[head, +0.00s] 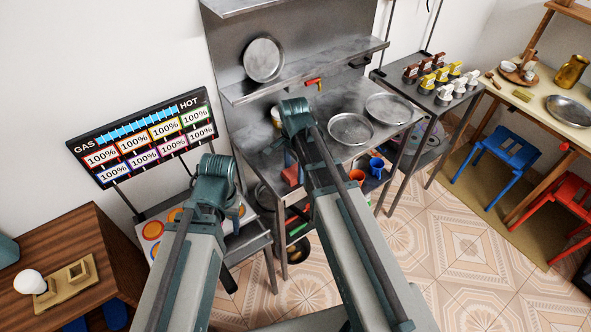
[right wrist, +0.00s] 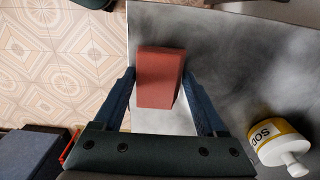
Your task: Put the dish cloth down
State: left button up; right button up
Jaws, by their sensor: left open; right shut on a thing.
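The dish cloth looks like a brick-red block (right wrist: 160,78) between the fingers of my right gripper (right wrist: 165,100) in the right wrist view. The gripper is shut on it, over the grey metal worktop (right wrist: 225,50) near its edge. Whether the cloth touches the worktop I cannot tell. In the head view the cloth (head: 291,176) shows at the left of my right arm, which partly hides the gripper. My left gripper (head: 232,212) is open at the left, over the small stand below the gauge board, mostly hidden behind its own wrist.
Two metal pans (head: 350,129) (head: 388,109) lie on the worktop's right. A shelf (head: 340,68) runs above. Orange and blue mugs (head: 376,165) stand below. The gauge board (head: 145,135) is at left.

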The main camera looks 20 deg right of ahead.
aim_at(295, 170)
jog(key=shift+f, duration=0.2)
jog(key=o, duration=1.1)
jog(key=shift+d, duration=0.1)
jog(key=shift+o, duration=0.2)
jog(key=shift+r, duration=0.15)
notch_tip(295, 170, up, 12)
jog(key=p, duration=1.2)
jog(key=s+a+n+h, duration=0.1)
jog(key=s+a+n, duration=0.9)
jog(key=s+n, duration=0.4)
jog(key=n, duration=0.3)
jog(key=shift+n, duration=0.4)
jog(key=shift+s+a+r, duration=0.1)
